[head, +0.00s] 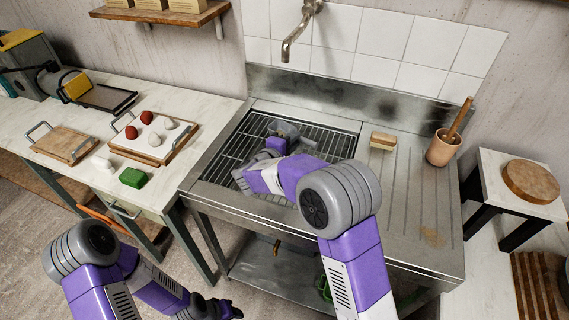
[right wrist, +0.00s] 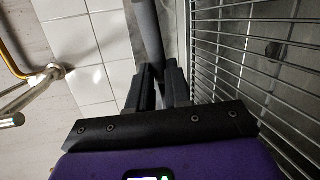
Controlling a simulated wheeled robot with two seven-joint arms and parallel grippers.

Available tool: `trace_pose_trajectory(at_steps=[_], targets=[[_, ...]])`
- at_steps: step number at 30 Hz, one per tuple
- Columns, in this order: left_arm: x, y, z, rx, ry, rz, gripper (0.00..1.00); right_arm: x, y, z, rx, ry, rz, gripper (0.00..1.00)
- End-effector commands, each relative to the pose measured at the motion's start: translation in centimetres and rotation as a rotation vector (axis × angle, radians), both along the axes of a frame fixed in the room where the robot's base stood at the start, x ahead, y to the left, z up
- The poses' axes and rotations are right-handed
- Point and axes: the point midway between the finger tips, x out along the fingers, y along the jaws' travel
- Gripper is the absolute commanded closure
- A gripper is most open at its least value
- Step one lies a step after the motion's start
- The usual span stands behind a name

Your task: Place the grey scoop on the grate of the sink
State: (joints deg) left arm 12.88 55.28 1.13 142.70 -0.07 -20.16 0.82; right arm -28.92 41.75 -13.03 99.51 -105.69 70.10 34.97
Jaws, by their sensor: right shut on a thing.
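The grey scoop (right wrist: 148,32) shows in the right wrist view as a dark grey bar running up from between the fingers; its far end is out of that view. My right gripper (right wrist: 158,82) is shut on it. In the head view my right arm reaches over the sink, with the purple wrist low over the grate (head: 240,150). The grate also fills the right side of the wrist view (right wrist: 265,75). I cannot tell whether the scoop touches the grate. My left gripper (head: 222,309) is low at the bottom left, away from the sink, its fingers too small to read.
A faucet (head: 297,32) hangs above the sink. A brush (head: 383,140) and a cup with a pestle (head: 442,150) stand on the drainboard (head: 400,200). Left of the sink, a table holds a tray (head: 128,148) with red and white lumps, and a green block (head: 132,177).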

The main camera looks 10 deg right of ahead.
Motion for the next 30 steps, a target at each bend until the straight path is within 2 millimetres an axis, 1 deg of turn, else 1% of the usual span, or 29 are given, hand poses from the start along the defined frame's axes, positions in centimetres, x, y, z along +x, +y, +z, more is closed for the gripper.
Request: trace_pose_trajectory(at_steps=[1, 5, 8, 12, 17, 24, 27, 30], targets=[[0.0, 0.0, -0.6, 0.000, 0.000, 0.000, 0.57, 0.5, -0.6, -0.2, 0.005, -0.004, -0.017, 1.00], [0.0, 0.0, -0.9, 0.000, 0.000, 0.000, 0.57, 1.1, -1.2, -0.4, 0.008, -0.005, -0.035, 1.00], [0.0, 0.0, -1.3, 0.000, -0.001, 0.000, 0.57, 1.2, -1.3, -1.7, 0.006, -0.002, -0.037, 1.00], [0.0, 0.0, -2.0, 0.000, -0.001, 0.000, 0.57, 1.1, -1.3, -4.2, 0.007, -0.001, -0.037, 1.00], [0.0, 0.0, -2.4, 0.000, -0.001, 0.000, 0.57, 1.1, -1.2, -5.6, 0.007, -0.004, -0.035, 1.00], [0.0, 0.0, -3.6, 0.000, -0.001, 0.000, 0.57, 1.1, -1.2, -9.4, 0.007, -0.004, -0.036, 1.00], [0.0, 0.0, -3.7, 0.000, 0.000, 0.000, 0.57, 1.1, -1.2, -9.9, 0.007, -0.005, -0.035, 1.00], [0.0, 0.0, -3.6, 0.000, 0.000, 0.000, 0.57, 1.1, -1.2, -9.8, 0.008, -0.006, -0.035, 1.00]])
